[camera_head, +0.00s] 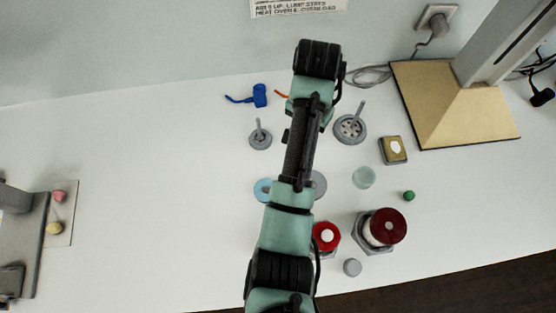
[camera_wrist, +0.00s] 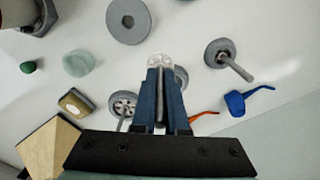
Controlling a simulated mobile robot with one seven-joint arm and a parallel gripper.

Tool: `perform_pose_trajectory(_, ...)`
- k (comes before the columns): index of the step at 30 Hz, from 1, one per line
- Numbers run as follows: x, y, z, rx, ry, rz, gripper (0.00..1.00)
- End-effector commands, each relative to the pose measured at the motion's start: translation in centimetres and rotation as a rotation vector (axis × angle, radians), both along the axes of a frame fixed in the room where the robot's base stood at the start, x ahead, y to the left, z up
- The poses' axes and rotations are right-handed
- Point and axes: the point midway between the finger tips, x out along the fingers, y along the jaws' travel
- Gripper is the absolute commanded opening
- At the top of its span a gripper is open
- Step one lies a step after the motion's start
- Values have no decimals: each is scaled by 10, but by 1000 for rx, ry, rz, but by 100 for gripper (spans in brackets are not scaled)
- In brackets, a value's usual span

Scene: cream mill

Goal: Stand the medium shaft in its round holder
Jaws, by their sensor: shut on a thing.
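In the wrist view, my gripper (camera_wrist: 160,64) is closed, with a thin grey shaft (camera_wrist: 160,112) partly visible between its blue fingers. A grey round holder (camera_wrist: 181,77) shows only in part behind the fingers; I cannot tell whether the shaft touches it. Two other round holders each have a shaft standing in them: one at left in the head view (camera_head: 260,139), also in the wrist view (camera_wrist: 217,53), and one at right (camera_head: 350,130), also in the wrist view (camera_wrist: 122,104). In the head view my arm hides the gripper and the middle holder.
A blue tool (camera_head: 260,95) and an orange piece (camera_wrist: 203,116) lie near the wall. A yellow box (camera_head: 394,150), glass jar (camera_head: 363,177) and green ball (camera_head: 409,195) are at right. A grey disc (camera_wrist: 128,20) lies nearer the front. The table's left-middle is clear.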

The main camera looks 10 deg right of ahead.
Motion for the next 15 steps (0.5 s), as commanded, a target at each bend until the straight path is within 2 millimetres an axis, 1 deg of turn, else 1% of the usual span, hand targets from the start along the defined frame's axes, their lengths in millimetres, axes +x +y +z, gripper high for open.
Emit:
perform_pose_trajectory(1, 12, -10, 4, 7, -7, -105, 0)
perform_pose_trajectory(3, 24, -22, 8, 11, -6, -268, 0)
perform_pose_trajectory(6, 39, -32, 12, 15, -7, -494, 0)
perform_pose_trajectory(10, 53, -31, 12, 15, -5, -733, 0)
perform_pose_trajectory(12, 58, -26, 11, 14, -4, -828, 0)
perform_pose_trajectory(15, 64, -19, 10, 13, -3, -924, 0)
